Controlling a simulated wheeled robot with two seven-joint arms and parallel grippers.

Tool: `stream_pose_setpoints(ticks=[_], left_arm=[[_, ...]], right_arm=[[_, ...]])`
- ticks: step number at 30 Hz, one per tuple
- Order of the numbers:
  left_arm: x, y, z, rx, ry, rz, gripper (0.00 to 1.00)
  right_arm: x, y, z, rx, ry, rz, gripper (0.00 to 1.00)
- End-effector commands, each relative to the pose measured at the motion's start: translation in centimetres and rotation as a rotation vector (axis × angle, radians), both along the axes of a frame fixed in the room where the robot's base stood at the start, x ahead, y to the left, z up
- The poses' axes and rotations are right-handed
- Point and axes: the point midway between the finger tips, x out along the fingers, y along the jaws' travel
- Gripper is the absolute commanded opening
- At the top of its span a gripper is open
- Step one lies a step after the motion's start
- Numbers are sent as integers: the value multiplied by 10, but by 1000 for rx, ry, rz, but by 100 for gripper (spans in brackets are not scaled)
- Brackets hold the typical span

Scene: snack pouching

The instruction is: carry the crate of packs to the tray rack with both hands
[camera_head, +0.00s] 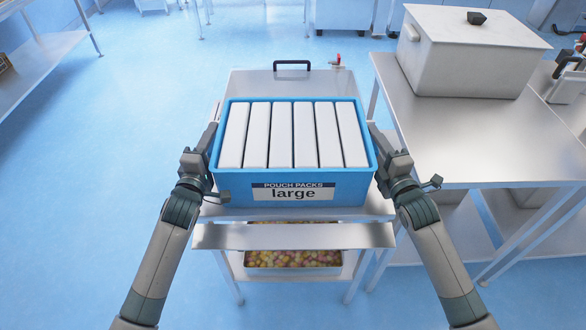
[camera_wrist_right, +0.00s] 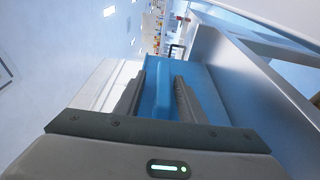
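The blue crate (camera_head: 222,182) is in the middle of the head view, upright, labelled "POUCH PACKS large". Several white packs (camera_head: 281,135) stand in a row inside it. It appears to sit on a metal stand (camera_head: 292,236). My left gripper (camera_head: 207,150) is at the crate's left side; its fingertips are too small to tell open or shut. My right gripper (camera_head: 382,150) is at the right side. In the right wrist view, the fingers of my right gripper (camera_wrist_right: 160,95) are apart, with a blue handle-like part of the crate (camera_wrist_right: 163,85) between them and a gap visible.
A metal table (camera_head: 440,135) with a large lidded white box (camera_head: 465,60) stands close on the right. A tray of colourful pieces (camera_head: 292,259) sits on the stand's lower shelf. A black handle (camera_head: 292,64) is behind the crate. The floor (camera_head: 95,150) at left is clear.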

Motion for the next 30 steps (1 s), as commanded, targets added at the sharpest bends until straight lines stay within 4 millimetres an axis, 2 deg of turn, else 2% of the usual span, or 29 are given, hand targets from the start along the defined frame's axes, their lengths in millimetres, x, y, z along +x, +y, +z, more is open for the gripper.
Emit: stream_pose_setpoints(ticks=[6,11,17,30], left_arm=[[-2,-1,0,-1,0,-1,36],[-11,0,-1,-2,0,-1,36],[-35,3,-1,-2,1,-1,36],[-104,11,0,-1,-1,0,36]], right_arm=[[0,1,0,1,0,1,36],[0,1,0,1,0,1,36],[0,1,0,1,0,2,36],[0,1,0,1,0,2,36]])
